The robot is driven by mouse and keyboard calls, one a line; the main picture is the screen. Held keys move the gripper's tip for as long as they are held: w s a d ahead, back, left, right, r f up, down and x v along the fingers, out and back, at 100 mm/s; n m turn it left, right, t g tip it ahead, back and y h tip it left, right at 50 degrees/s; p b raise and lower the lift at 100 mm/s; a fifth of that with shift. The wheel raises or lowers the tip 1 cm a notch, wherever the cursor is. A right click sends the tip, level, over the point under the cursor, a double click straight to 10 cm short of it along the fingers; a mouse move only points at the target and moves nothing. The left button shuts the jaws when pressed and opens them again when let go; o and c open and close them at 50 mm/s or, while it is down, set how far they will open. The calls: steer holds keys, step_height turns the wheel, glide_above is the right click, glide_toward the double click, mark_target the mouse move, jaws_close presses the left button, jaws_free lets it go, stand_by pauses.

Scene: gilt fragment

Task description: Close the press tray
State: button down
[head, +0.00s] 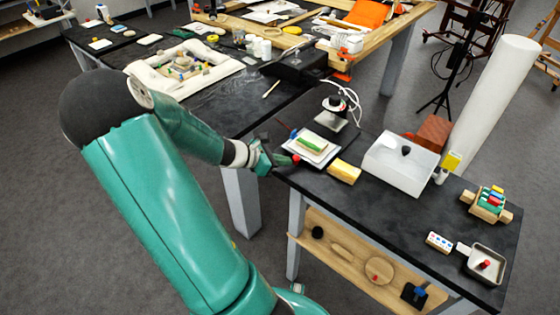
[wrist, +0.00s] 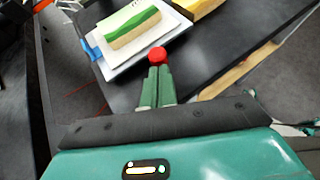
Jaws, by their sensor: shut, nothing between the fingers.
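A flat white tray (head: 325,158) with a paper sheet and a green-and-wood block (head: 312,145) on it lies at the near left of the black table; I take it for the press tray. It also shows in the wrist view (wrist: 117,73), with a blue piece (wrist: 92,47) at its left edge. A red round knob (wrist: 157,55) stands at its near edge; whether they are joined is unclear. My gripper (wrist: 155,78) is shut and empty, its tips just short of the knob or touching it. In the head view my gripper (head: 283,160) is beside the table's left edge.
A yellow block (head: 344,171) lies right of the tray. A device with a white cable (head: 335,110) stands behind it. A white box (head: 400,162) is farther right. A wooden lower shelf (head: 350,262) sits under the black table (head: 400,215).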

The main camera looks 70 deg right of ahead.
mark_target(304, 141)
steer(key=s+d, duration=0.1)
steer(key=d, duration=0.2)
steer(key=s+d, duration=0.2)
steer(key=d, duration=0.1)
steer(key=s+d, duration=0.1)
steer(key=d, duration=0.3)
steer(key=shift+s, duration=0.2)
steer(key=shift+s+d+r, duration=0.1)
steer(key=shift+s+d, duration=0.05)
steer(key=shift+d, duration=0.05)
steer(key=shift+w+a, duration=0.1)
steer(key=shift+w, duration=0.15)
steer(key=w+a, duration=0.1)
steer(key=w, duration=0.1)
steer(key=w+a, duration=0.2)
steer(key=shift+r, duration=0.1)
steer(key=v, duration=0.9)
